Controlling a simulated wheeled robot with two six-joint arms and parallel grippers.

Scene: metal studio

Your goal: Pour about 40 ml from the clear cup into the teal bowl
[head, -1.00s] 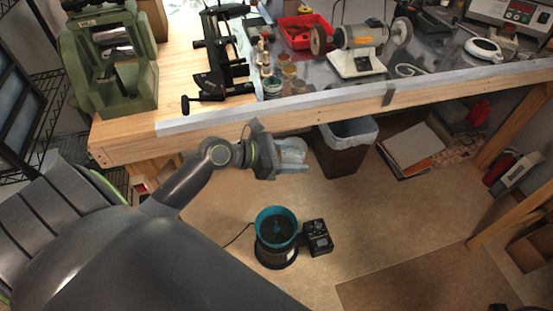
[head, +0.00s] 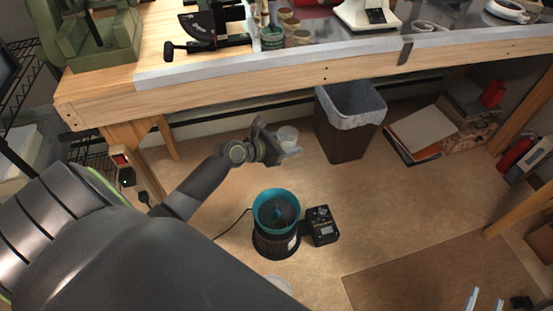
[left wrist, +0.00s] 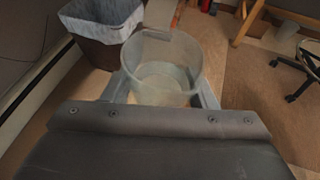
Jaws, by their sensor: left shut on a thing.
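The clear cup (head: 288,135) is in my left gripper (head: 287,152), above the floor and beyond the teal bowl in the head view. In the left wrist view the cup (left wrist: 160,65) stands between the two fingers, open end up, with a pale layer low inside that looks like liquid. The teal bowl (head: 264,219) sits on a dark round base on the floor, nearer than the cup and slightly left of it. Its inside looks dark. My right gripper (head: 484,301) shows only as two pale, separated fingertips at the bottom right edge, with nothing seen between them.
A small black box (head: 321,228) stands right of the bowl's base. A lined waste bin (head: 347,135) stands behind and right of the cup. The workbench edge (head: 270,82) runs above. A pale round rim (head: 279,284) is partly hidden by my arm. Floor right of the box is clear.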

